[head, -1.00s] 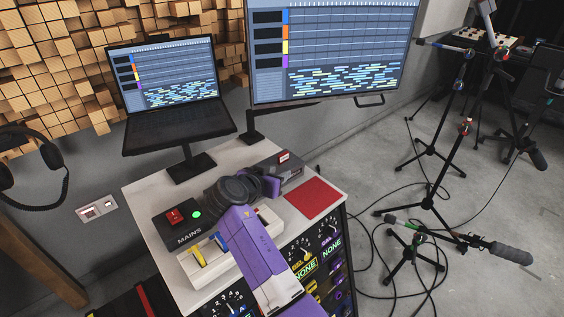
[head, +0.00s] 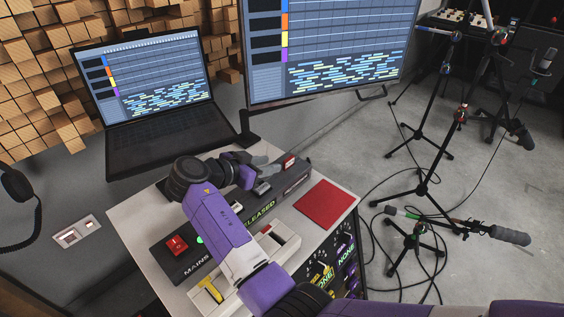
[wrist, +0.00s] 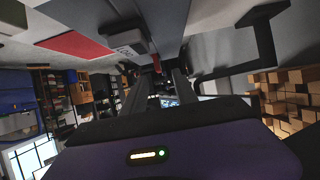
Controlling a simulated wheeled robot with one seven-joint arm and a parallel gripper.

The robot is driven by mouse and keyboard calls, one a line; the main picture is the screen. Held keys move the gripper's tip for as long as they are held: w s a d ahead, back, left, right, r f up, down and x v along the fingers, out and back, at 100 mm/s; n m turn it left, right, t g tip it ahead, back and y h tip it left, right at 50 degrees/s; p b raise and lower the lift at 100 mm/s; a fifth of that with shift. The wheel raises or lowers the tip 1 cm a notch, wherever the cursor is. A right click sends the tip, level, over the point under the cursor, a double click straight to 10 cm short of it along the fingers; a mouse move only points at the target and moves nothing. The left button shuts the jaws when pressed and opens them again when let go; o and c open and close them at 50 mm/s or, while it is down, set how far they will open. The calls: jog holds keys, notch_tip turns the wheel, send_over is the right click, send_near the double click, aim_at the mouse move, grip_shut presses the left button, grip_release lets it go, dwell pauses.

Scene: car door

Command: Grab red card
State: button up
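The red card (head: 325,205) lies flat on the right part of the white desk top in the head view. It also shows as a red strip (wrist: 75,45) at the upper left of the wrist view. My gripper (head: 272,166) is above the grey control box, to the left of and behind the card, apart from it. In the wrist view my gripper's two dark fingers (wrist: 158,90) stand apart with nothing between them.
The long control box (head: 225,222) with a red MAINS switch (head: 177,245) and a red button runs along the desk. A laptop (head: 150,90) and a large monitor (head: 330,45) stand behind. Microphone stands (head: 420,190) and cables occupy the floor at right.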

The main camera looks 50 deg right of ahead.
aim_at(285, 161)
jog(key=shift+s+r+p+x, duration=0.1)
jog(key=shift+p+x, duration=0.15)
jog(key=shift+x, duration=1.7)
jog(key=shift+s+r+p+x, duration=0.1)
jog(key=shift+r+p+x, duration=0.1)
jog(key=shift+x, duration=1.7)
jog(key=shift+d, duration=0.15)
grip_shut()
